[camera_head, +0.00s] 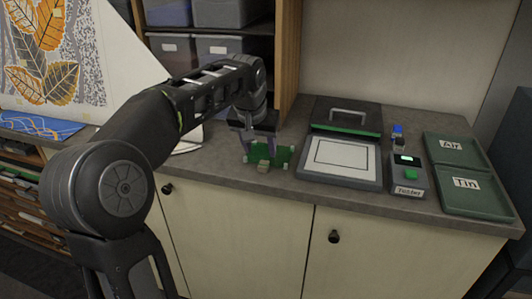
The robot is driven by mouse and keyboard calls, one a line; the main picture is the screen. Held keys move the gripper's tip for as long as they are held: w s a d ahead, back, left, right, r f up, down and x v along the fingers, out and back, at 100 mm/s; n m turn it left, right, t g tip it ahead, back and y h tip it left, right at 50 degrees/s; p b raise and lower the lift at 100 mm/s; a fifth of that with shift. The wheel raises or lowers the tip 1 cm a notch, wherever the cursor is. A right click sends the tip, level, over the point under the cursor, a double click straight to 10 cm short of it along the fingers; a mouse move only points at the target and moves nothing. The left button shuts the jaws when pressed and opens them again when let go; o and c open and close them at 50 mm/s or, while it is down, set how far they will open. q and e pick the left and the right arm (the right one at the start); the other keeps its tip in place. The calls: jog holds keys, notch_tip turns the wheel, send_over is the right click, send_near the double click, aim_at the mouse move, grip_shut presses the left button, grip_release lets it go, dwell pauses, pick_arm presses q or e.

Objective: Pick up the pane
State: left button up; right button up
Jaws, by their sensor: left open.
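What looks like the pane is a small green upright piece (283,156) with pale corner pieces, on the grey counter near its front edge. A small beige block (263,166) sits in front of it. My left gripper (258,146) is open and points down right over the green piece's left half. Its fingers overlap the piece in this view, and I cannot tell whether they touch it. The gripper hides part of the piece's upper left. My right gripper is not in view.
To the right are a white-topped framed plate (341,156), a dark case with a handle (345,115), a tester (408,174) with a green button, and green trays labelled Air (455,149) and Tin (475,192). A shelf with grey bins (226,48) stands behind.

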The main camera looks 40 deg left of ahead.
aim_at(263, 165)
pick_arm(q)
jog(key=shift+x, duration=0.9)
jog(key=shift+w+a+f, duration=0.15)
jog(key=shift+a+f, duration=0.05)
jog(key=shift+f, duration=0.25)
jog(key=shift+p+x, duration=0.85)
jog(key=shift+x, duration=1.85)
grip_shut()
